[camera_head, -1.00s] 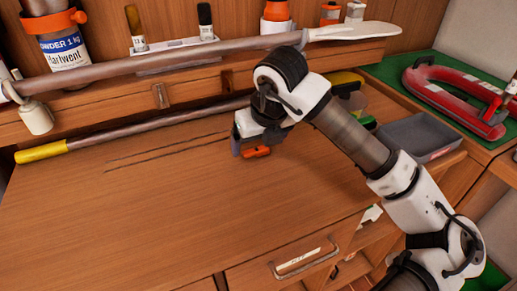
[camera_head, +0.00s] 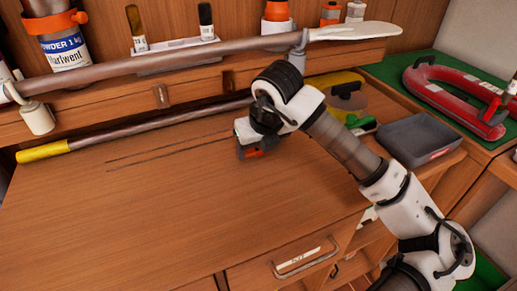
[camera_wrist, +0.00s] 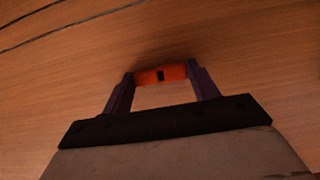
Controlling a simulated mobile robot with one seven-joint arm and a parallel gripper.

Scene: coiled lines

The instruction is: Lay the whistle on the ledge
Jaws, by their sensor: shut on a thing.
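The orange whistle (camera_head: 254,154) is held between the fingers of my gripper (camera_head: 248,151), over the brown wooden desktop. In the wrist view the whistle (camera_wrist: 161,75) lies crosswise between the two dark fingertips (camera_wrist: 160,78), with a small dark slot in its middle. I cannot tell whether it touches the desktop. A raised wooden ledge (camera_head: 200,89) runs along the back of the desk, behind and above my gripper. The head view shows only part of the whistle, as the fingers cover the rest.
A long pole (camera_head: 150,70) runs along the ledge's front on hooks. A yellow-ended rod (camera_head: 45,152) lies below it. Bottles, including a labelled jar (camera_head: 66,50), and a white tray (camera_head: 170,54) stand on the ledge. A grey tray (camera_head: 420,138) is right. The left desktop is clear.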

